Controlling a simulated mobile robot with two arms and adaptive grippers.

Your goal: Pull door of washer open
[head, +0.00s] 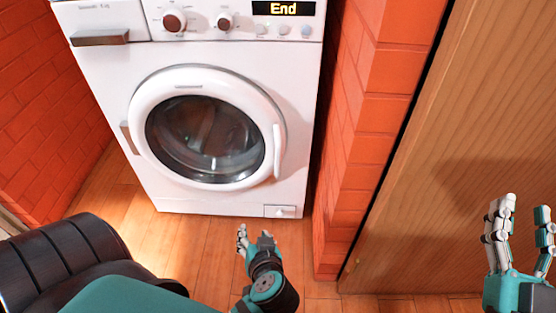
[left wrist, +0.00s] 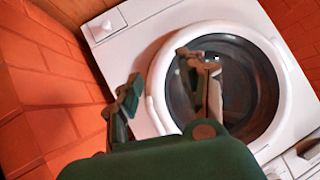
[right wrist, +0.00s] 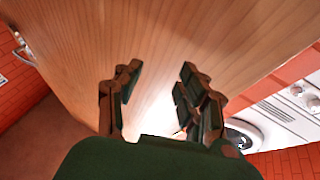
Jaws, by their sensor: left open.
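The white washer (head: 95,75) stands against the back with its display lit "End". Its round door (head: 205,125) with dark glass looks shut, and a white handle (head: 277,150) is on its right edge. My left gripper (head: 254,236) is open and empty, in front of and below the door in the head view. In the left wrist view its fingers (left wrist: 166,80) are spread, overlapping the image of the door rim (left wrist: 163,70), with no visible contact. My right gripper (head: 517,217) is open and empty at the far right, before a wooden panel, away from the washer.
A brick pillar (head: 365,120) stands right of the washer, then the wooden panel (head: 470,110). A brick wall (head: 45,110) is on the left. The wooden floor (head: 180,235) before the washer is clear apart from my own arm.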

